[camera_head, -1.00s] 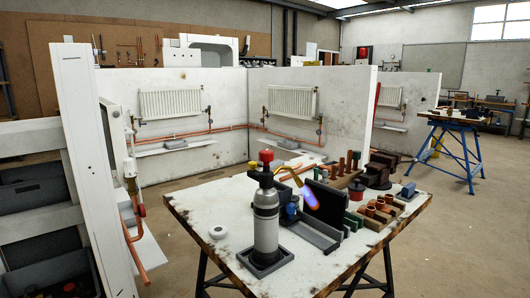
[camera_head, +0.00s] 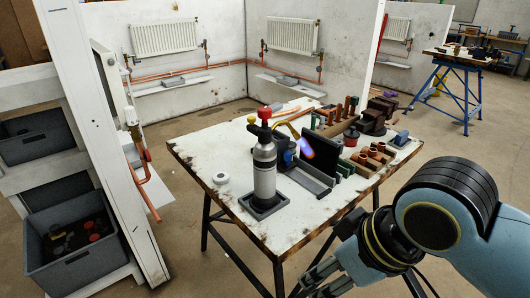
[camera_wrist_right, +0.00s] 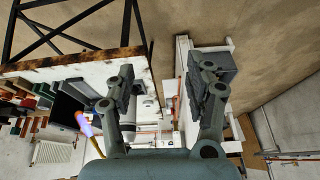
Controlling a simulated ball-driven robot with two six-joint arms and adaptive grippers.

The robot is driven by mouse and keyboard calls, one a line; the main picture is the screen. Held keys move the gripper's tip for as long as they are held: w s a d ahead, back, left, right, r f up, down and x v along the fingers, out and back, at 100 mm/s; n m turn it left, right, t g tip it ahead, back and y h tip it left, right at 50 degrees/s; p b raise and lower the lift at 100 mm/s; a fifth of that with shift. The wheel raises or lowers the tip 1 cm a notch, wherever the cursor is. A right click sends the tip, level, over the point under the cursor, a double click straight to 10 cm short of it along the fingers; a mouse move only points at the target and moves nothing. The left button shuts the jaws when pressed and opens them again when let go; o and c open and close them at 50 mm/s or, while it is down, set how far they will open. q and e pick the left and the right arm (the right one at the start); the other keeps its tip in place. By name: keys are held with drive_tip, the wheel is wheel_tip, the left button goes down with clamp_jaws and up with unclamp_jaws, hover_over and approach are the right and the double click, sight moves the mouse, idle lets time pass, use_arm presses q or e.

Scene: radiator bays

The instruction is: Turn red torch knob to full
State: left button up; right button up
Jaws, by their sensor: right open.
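The torch (camera_head: 264,165) is a grey-white cylinder standing upright in a dark square base on the workbench. Its red knob (camera_head: 265,113) sits on top of the black head. A yellow nozzle tube runs right from the head to a blue-violet flame (camera_head: 307,147), which also shows in the wrist view (camera_wrist_right: 84,124). My right gripper (camera_head: 316,281) is low at the front of the bench, to the right of the torch and apart from it. In the wrist view its fingers (camera_wrist_right: 165,92) are spread wide. I cannot make out the red knob there. My left gripper is not in view.
The bench top (camera_head: 203,158) is clear at its left, apart from a small white disc (camera_head: 221,178). A dark upright plate (camera_head: 320,152), copper fittings (camera_head: 375,152) and blocks crowd its right. A grey crate (camera_head: 75,240) stands in the rack at left.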

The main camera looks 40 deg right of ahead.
sight(268, 116)
drive_tip(key=w+a+r+m+t+y, duration=0.4)
drive_tip(key=w+a+m+y, duration=0.15)
drive_tip(key=w+a, duration=0.25)
drive_tip(key=w+d+r+m+t+y, duration=0.1)
drive_tip(key=w+r+m+t+y, duration=0.2)
drive_tip(key=w+r+m+t, duration=0.35)
drive_tip(key=w+d+m+t+h, duration=0.1)
drive_tip(key=w+d+m+h, duration=0.35)
drive_tip(key=d+m, duration=0.6)
drive_tip(key=w+d+m+t+h, duration=0.25)
drive_tip(key=d+m+h, duration=0.35)
drive_tip(key=m, duration=0.9)
drive_tip(key=shift+g, duration=0.3)
drive_tip(key=w, duration=0.3)
drive_tip(key=w+d+p, duration=0.1)
drive_tip(key=w, duration=0.7)
drive_tip(key=shift+w+d+p, duration=0.1)
drive_tip(key=shift+d+p, duration=0.1)
drive_tip(key=shift+p, duration=0.1)
drive_tip(key=shift+c, duration=0.3)
clamp_jaws()
